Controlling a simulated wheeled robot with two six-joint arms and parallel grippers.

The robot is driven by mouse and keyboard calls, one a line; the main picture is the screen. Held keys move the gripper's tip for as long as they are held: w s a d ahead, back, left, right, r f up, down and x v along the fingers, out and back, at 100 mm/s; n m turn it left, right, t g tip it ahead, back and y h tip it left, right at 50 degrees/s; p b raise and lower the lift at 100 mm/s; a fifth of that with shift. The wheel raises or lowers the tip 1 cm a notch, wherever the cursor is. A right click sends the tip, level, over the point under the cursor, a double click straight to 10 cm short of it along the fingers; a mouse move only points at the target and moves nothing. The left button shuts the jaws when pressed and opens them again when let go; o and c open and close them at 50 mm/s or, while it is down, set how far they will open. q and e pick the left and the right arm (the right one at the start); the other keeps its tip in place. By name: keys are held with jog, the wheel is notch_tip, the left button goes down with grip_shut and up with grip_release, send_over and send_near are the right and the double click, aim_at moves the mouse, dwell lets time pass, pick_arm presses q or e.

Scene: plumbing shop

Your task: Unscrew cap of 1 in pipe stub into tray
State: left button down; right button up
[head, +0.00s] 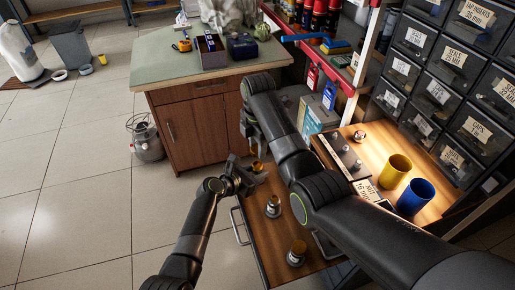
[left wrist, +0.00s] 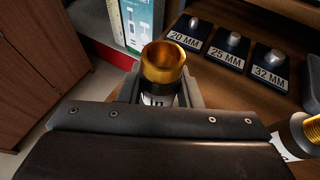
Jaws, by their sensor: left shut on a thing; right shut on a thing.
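The brass-topped pipe stub (head: 257,167) stands at the far end of a wooden surface (head: 263,245). In the left wrist view its golden top (left wrist: 163,62) is round and hollow, above a white label that is mostly hidden. My left gripper (head: 243,177) is shut around the stub's body, with a finger on each side below the golden top; these fingers also show in the left wrist view (left wrist: 160,92). My right gripper (head: 249,122) is above and beyond the left one, largely behind my right arm. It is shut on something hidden. I cannot make out a separate cap.
Two other stubs, one nearer (head: 297,252) and one in the middle (head: 273,206), stand on the wooden surface. A dark plate with metal pegs (head: 345,156), a yellow cup (head: 395,171) and a blue cup (head: 415,196) are right. A green-topped cabinet (head: 165,68) stands behind.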

aim_at(257, 148)
pick_arm(q)
jog(key=c, duration=0.9)
grip_release()
jog(key=shift+c, duration=0.2)
pick_arm(e)
notch_tip(257, 148, up, 4)
jog(key=p, duration=0.3)
jog(key=shift+f+p, duration=0.25)
jog(key=shift+p, duration=0.05)
pick_arm(q)
jog(key=v, duration=1.2)
